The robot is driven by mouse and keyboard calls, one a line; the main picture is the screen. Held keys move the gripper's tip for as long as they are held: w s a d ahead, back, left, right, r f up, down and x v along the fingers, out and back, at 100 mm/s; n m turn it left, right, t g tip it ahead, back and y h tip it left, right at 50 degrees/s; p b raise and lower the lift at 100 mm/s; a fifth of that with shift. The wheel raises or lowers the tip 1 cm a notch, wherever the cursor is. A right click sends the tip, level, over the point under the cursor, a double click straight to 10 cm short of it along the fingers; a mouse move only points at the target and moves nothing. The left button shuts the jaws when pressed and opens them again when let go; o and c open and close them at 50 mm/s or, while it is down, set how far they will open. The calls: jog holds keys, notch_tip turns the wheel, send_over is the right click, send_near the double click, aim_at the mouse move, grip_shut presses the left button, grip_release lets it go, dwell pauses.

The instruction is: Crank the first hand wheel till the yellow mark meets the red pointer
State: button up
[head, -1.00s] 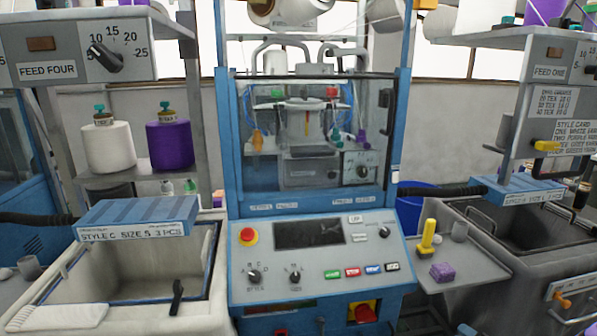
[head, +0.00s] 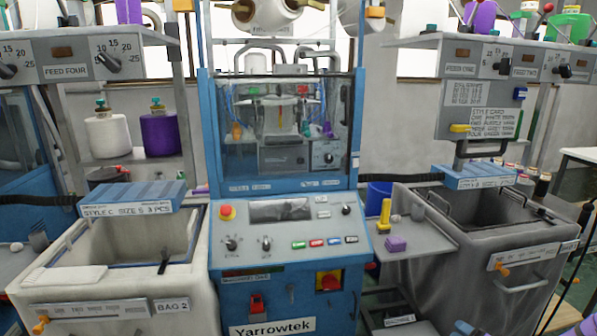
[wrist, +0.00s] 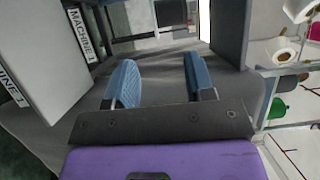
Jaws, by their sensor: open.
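The blue knitting machine (head: 285,235) stands in the middle of the head view, with a window (head: 285,125) over its sloped control panel (head: 285,222). Behind the window are small parts with red, orange and purple bits, too small to tell apart. I cannot make out a hand wheel, a yellow mark or a red pointer for certain in either view. My gripper (wrist: 161,82) shows in the wrist view, its two blue-padded fingers apart and nothing between them.
Bins stand left (head: 110,275) and right (head: 470,240) of the machine. A side shelf (head: 420,238) holds a yellow-handled tool (head: 385,216) and a purple block (head: 396,244). Yarn cones (head: 108,137) sit on a rack at left. The wrist view shows a panel marked MACHINE (wrist: 45,55).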

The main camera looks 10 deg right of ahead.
jog(key=w+a+r+n+g+y, duration=0.25)
jog(key=a+r+n+g, duration=0.2)
jog(key=r, duration=0.55)
jog(key=w+a+r+n+g+y, duration=0.1)
jog(key=a+r+n+g+y, duration=0.3)
jog(key=r, duration=0.7)
jog(key=s+a+r+n+g+h, duration=0.1)
jog(key=s+a+r+g+h, duration=0.15)
jog(key=a+r, duration=0.45)
jog(key=s+a+r+n+g+h, duration=0.1)
jog(key=a+r+n+g+h, duration=0.2)
jog(key=r, duration=0.7)
jog(key=s+a+r+g+h, duration=0.1)
jog(key=s+a+r+h, duration=0.25)
jog(key=s+r, duration=0.3)
jog(key=s+a+r+g+h, duration=0.1)
jog(key=s+a+r+h, duration=0.1)
jog(key=s+a+r, duration=0.4)
jog(key=s+r+t+h, duration=0.1)
jog(key=s+r+t, duration=0.1)
jog(key=s+r, duration=0.2)
jog(key=s+a+r+t+h, duration=0.1)
jog(key=s+r, duration=0.3)
jog(key=s, duration=0.6)
jog(key=shift+r+t+h, duration=0.3)
jog(key=shift+t+h, duration=0.45)
jog(key=shift+t, duration=0.15)
